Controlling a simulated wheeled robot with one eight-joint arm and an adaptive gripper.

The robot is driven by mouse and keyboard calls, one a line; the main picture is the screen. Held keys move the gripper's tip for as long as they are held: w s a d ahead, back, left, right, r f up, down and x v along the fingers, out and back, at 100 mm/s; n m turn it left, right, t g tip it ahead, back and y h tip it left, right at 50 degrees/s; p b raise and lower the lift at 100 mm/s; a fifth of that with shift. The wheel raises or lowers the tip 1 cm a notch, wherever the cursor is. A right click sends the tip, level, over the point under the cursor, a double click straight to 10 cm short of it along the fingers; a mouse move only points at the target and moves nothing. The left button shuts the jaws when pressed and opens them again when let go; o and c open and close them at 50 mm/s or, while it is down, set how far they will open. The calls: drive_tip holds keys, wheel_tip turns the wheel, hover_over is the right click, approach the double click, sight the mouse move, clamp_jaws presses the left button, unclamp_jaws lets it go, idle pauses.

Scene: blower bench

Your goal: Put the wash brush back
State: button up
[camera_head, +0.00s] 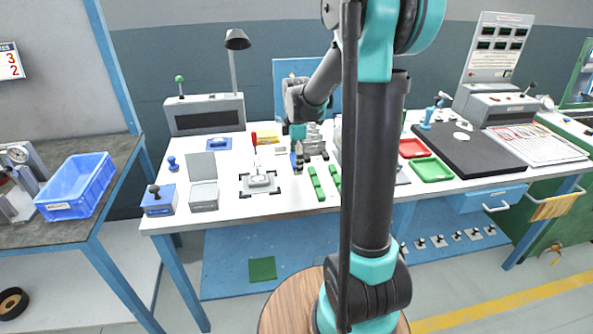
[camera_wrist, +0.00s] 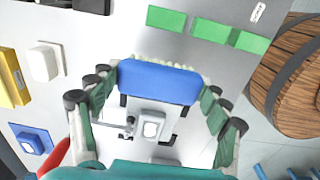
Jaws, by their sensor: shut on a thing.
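The wash brush (camera_wrist: 160,82) shows in the wrist view as a blue block with a pale bristle fringe along its far edge. My gripper (camera_wrist: 158,100) is shut on it, with one finger at each end. In the head view my gripper (camera_head: 298,150) is over the middle of the white bench, and a bit of the blue brush (camera_head: 293,161) shows beside it. The brush appears to be above the bench top; the exact gap is hard to tell. A pale fixture with corner marks (camera_head: 259,181) lies left of the gripper; it also shows beyond the brush in the wrist view (camera_wrist: 151,127).
Green blocks (camera_head: 317,184) lie just right of the gripper. A red tray (camera_head: 412,148) and a green tray (camera_head: 432,169) stand further right by a dark mat (camera_head: 468,150). Grey boxes (camera_head: 203,196) stand at left.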

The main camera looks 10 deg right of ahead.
drive_tip(key=shift+f, duration=2.05)
drive_tip(key=shift+f, duration=0.1)
drive_tip(key=o, duration=1.1)
